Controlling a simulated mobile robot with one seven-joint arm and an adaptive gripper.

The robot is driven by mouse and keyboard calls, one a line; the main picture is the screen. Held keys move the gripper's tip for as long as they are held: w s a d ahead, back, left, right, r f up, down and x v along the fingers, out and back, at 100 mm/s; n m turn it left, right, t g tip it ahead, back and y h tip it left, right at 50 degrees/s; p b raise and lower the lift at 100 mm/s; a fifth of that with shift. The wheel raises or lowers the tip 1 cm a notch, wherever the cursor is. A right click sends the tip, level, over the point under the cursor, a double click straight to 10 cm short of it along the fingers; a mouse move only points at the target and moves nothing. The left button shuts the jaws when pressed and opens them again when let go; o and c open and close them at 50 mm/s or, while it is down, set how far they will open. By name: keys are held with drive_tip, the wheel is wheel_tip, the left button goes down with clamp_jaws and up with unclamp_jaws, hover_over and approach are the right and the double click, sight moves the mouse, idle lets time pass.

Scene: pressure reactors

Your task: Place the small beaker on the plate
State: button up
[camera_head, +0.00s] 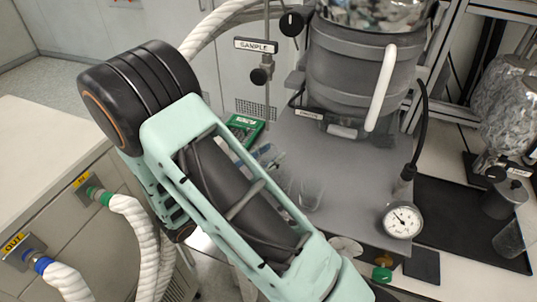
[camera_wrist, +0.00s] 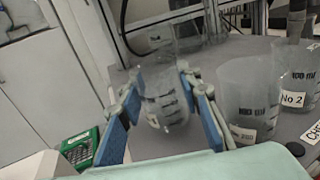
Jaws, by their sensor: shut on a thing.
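The small clear beaker (camera_wrist: 166,106), with dark graduation marks, is between the two blue-padded fingers of my gripper (camera_wrist: 163,84) in the wrist view. The fingers are shut on it from both sides, and it looks tilted in this view. The grey plate (camera_wrist: 222,50) lies behind and to the right. In the head view the plate (camera_head: 350,170) spreads below the steel vessel. There my gripper (camera_head: 264,153) is mostly hidden behind my arm, with only bits of blue showing at the plate's left edge. I cannot tell whether the held beaker touches the plate.
Two larger beakers stand at right in the wrist view: a 100 ml one (camera_wrist: 250,90) and one labelled No 2 (camera_wrist: 297,75). The head view shows a clear beaker (camera_head: 311,193) on the plate, a pressure gauge (camera_head: 402,220), the steel vessel (camera_head: 360,75) and a green box (camera_head: 245,128).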

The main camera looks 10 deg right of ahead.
drive_tip(key=o, duration=1.1)
drive_tip(key=shift+f, duration=0.1)
drive_tip(key=shift+o, duration=0.2)
drive_tip(key=shift+r, duration=0.3)
drive_tip(key=v, duration=1.2)
drive_tip(key=shift+r+b, duration=0.25)
drive_tip(key=shift+b, duration=0.15)
drive_tip(key=shift+d+r, duration=0.1)
